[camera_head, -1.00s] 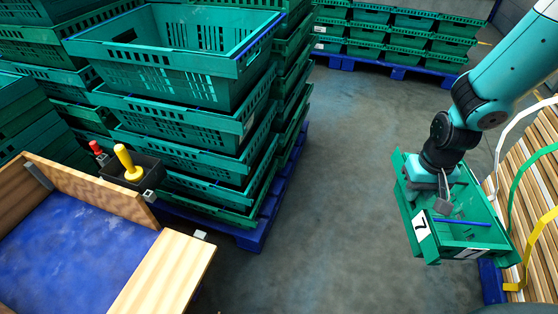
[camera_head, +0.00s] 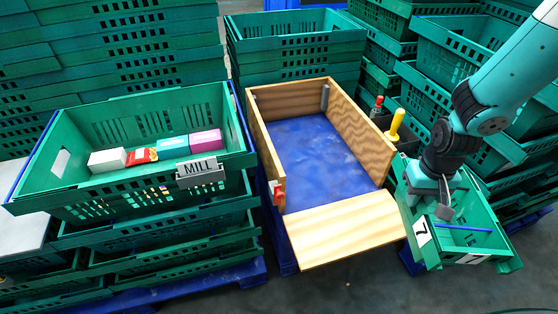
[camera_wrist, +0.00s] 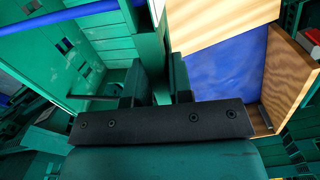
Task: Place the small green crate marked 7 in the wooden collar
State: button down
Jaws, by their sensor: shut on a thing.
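The small green crate marked 7 (camera_head: 475,250) hangs from my gripper (camera_head: 444,208) at the right of the head view, right of the wooden collar. My gripper is shut on the crate's wall; the wrist view shows the fingers (camera_wrist: 152,85) around the green wall, with part of the crate (camera_wrist: 85,55) at left. A blue bar crosses the crate. The wooden collar (camera_head: 345,241) stands in the middle with a blue floor and a lowered front board. Its floor looks empty. The collar also shows at right in the wrist view (camera_wrist: 284,80). The exact fingertip contact is partly hidden.
A large green crate labelled MILL (camera_head: 120,205) with several boxes tops a stack at left. A dark holder with a yellow-handled item (camera_head: 396,125) and a red one (camera_head: 377,105) sits at the collar's right wall. Tall green crate stacks fill the back.

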aim_at(308, 152)
jog(key=u, duration=0.7)
jog(key=i, duration=1)
jog(key=z, duration=0.05)
